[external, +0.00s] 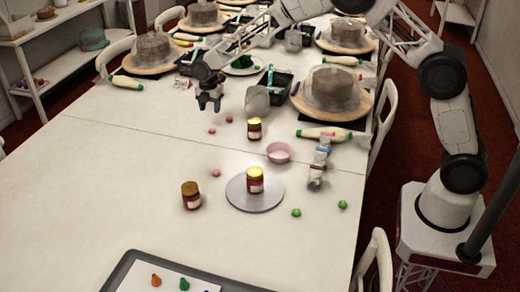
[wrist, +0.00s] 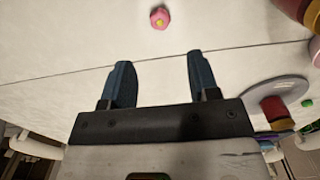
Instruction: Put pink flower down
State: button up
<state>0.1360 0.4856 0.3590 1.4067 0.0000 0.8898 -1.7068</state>
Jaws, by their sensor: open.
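Two small pink flowers (external: 211,131) and (external: 229,119) lie on the white table near my gripper (external: 209,107) in the external view. A third pink flower (external: 216,173) lies closer to the front, left of the turntable. My gripper hangs above the table, fingers pointing down, open and empty. In the wrist view, one pink flower (wrist: 159,17) lies on the table beyond the open fingertips (wrist: 159,62), apart from them. I cannot tell which of the pink flowers it is.
A grey turntable (external: 240,202) bears a jar (external: 255,180). Other jars stand at left (external: 191,196) and behind (external: 254,129). The table's left side is clear.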

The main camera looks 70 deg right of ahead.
jog(key=shift+r, duration=1.1)
jog(key=shift+r, duration=0.1)
jog(key=s+a+r+m+t, duration=0.1)
jog(key=s+a+r+m, duration=0.3)
jog(key=s+r, duration=0.8)
jog(key=s+a+r+m, duration=0.4)
jog(key=s+r, duration=0.7)
jog(key=s, duration=0.4)
jog(key=s+a+m, duration=0.1)
jog(key=s+m, duration=0.2)
jog(key=s, duration=0.9)
jog(key=s+a+m+t, duration=0.1)
jog(key=s+a+m, duration=0.1)
jog(key=s, duration=1.1)
jog(key=s+a+m, duration=0.1)
jog(key=s+m, duration=0.4)
jog(key=s, duration=0.8)
jog(key=shift+s+a+r+t, duration=0.25)
jog(key=shift+a+r+t, duration=0.05)
